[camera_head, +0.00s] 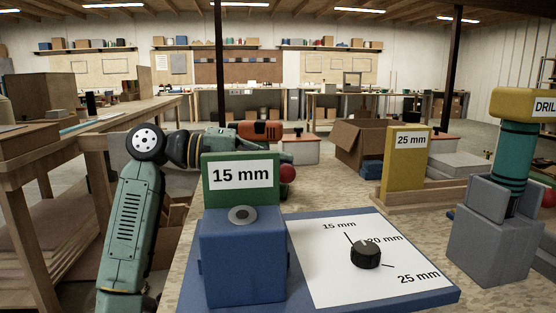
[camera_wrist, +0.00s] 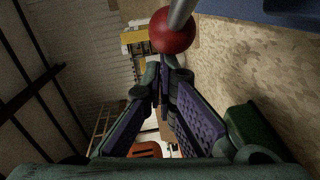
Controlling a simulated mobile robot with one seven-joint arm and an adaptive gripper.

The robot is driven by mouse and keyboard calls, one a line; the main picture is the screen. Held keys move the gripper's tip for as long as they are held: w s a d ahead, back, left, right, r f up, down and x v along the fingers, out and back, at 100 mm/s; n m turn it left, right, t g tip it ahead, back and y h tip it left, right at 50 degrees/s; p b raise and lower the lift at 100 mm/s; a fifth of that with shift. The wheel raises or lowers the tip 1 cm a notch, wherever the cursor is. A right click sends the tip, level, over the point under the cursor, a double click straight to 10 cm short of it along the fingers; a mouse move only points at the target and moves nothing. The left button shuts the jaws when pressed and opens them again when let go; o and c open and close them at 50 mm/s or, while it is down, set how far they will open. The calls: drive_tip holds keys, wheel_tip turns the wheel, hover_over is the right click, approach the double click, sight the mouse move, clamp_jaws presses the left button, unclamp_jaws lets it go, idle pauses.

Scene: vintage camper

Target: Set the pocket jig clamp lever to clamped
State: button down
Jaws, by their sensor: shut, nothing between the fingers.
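The pocket jig is a blue block (camera_head: 243,262) on a blue base with a green "15 mm" plate (camera_head: 240,178) standing at its back. A red ball knob (camera_head: 287,173) shows just right of that plate. In the wrist view the red knob (camera_wrist: 172,35) sits on a grey metal rod, just beyond my fingertips. My gripper (camera_wrist: 167,66) is shut with nothing between its fingers. Its tips are close to the knob; I cannot tell whether they touch it. In the head view my gripper is mostly hidden behind the plate. The lever's pivot is hidden, so its setting cannot be read.
A white dial panel with a black knob (camera_head: 366,254) lies right of the block. A yellow "25 mm" plate (camera_head: 404,160) on a wooden base and a grey holder with a teal drill (camera_head: 492,243) stand further right. An open cardboard box (camera_head: 363,146) is behind.

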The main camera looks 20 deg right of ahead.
drive_tip(key=v, duration=1.2)
